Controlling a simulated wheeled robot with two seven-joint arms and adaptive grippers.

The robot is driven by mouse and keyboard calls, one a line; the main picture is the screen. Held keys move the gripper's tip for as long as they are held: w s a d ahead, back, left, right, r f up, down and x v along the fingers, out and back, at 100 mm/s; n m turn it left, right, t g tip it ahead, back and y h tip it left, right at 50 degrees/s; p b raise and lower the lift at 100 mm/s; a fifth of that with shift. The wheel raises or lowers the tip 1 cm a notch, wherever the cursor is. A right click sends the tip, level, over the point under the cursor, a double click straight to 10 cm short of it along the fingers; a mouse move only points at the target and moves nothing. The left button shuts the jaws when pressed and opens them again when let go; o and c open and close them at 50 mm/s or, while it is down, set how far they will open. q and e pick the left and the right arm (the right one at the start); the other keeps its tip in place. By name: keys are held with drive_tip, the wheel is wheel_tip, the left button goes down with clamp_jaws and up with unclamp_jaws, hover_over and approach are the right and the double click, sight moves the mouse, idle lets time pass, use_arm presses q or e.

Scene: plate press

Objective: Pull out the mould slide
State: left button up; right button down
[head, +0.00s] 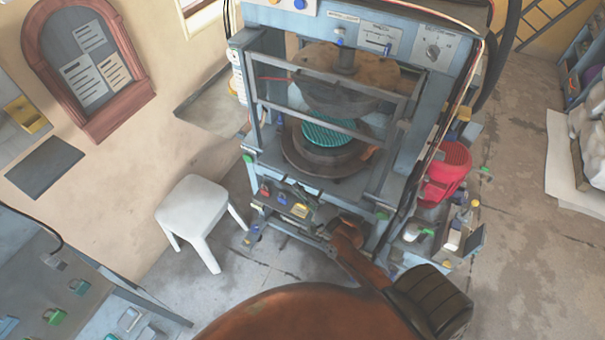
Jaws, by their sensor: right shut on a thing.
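The blue-grey press (408,150) stands in the middle of the head view. Inside its frame, a round dark mould (298,160) with a teal ribbed disc (325,133) sits on the bed, below a thick round upper block (335,97). A barred guard crosses in front of them. My right gripper (326,229) is low at the press's front, just under the shelf edge. It is small and partly hidden by my orange arm. It is shut on what looks like the mould slide's front handle; the grip itself is hard to make out. My left gripper is out of view.
A white stool (195,208) stands left of the press. Padlocks and small items lie on the front shelf (285,200). A red motor (447,172) and a cluttered side shelf (440,235) are on the right. A grey bench (50,290) is at lower left.

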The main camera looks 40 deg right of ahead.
drive_tip(key=s+a+p, duration=0.3)
drive_tip(key=s+a, duration=0.2)
drive_tip(key=a, duration=0.5)
drive_tip(key=s+a+p, duration=0.3)
drive_tip(key=s+a, duration=0.2)
drive_tip(key=a, duration=0.5)
drive_tip(key=shift+s+a, duration=0.15)
drive_tip(key=shift+s, duration=0.25)
drive_tip(key=c, duration=2.3)
unclamp_jaws()
drive_tip(key=s+d, duration=0.1)
drive_tip(key=s, duration=1.1)
drive_tip(key=shift+w+d, duration=0.1)
